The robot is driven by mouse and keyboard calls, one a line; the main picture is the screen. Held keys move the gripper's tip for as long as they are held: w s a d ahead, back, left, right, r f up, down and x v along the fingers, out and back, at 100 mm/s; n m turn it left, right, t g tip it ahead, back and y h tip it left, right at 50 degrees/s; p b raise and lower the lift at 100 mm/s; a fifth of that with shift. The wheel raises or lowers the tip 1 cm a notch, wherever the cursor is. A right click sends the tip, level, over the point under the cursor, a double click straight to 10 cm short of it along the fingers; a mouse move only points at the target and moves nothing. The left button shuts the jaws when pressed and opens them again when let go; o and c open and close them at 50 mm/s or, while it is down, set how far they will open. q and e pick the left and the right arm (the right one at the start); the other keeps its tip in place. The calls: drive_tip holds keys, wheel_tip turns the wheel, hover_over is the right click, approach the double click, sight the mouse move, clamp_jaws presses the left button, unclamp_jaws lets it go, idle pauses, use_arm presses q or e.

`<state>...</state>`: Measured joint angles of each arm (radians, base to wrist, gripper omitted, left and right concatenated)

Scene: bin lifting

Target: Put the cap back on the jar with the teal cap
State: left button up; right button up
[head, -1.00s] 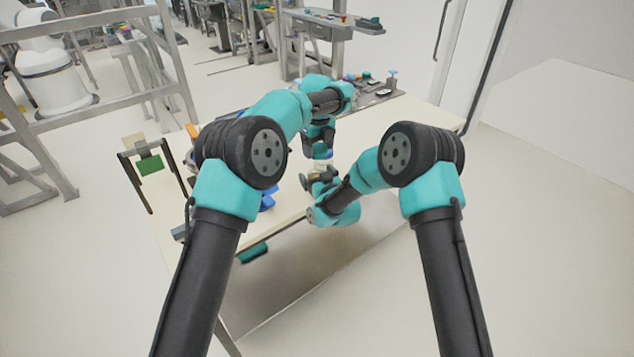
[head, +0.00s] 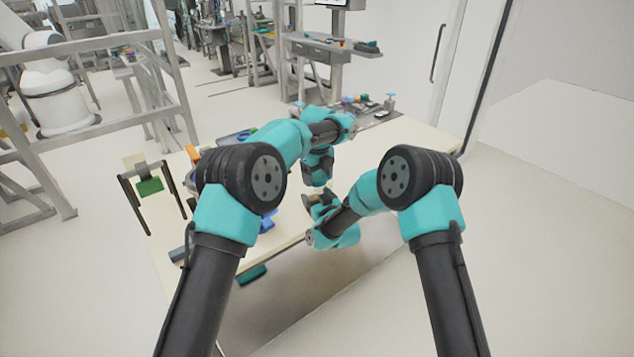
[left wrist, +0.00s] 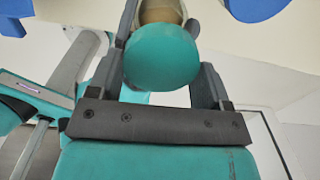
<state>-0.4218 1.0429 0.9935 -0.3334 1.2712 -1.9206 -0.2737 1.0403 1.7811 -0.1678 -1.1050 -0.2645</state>
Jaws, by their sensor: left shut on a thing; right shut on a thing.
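The teal cap (left wrist: 162,57) is a round disc between the two dark fingers of my left gripper (left wrist: 163,68), which is shut on it. Directly beyond the cap, in the left wrist view, is the jar (left wrist: 160,10), pale with tan contents; whether cap and jar touch I cannot tell. In the head view my left gripper (head: 317,183) points down, just above my right gripper (head: 318,203), which is shut on the jar near the table's front edge. The jar is largely hidden by the grippers there.
The cream table (head: 400,140) has clear room to the right. Blue items (head: 267,222) lie at its left, partly behind my arm. A dark mat with small parts (head: 375,110) is at the back. A black stand with a green piece (head: 150,186) is at the left edge.

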sight(317, 193)
use_arm(q)
drive_tip(key=shift+f, duration=1.4)
drive_tip(key=shift+f, duration=0.9)
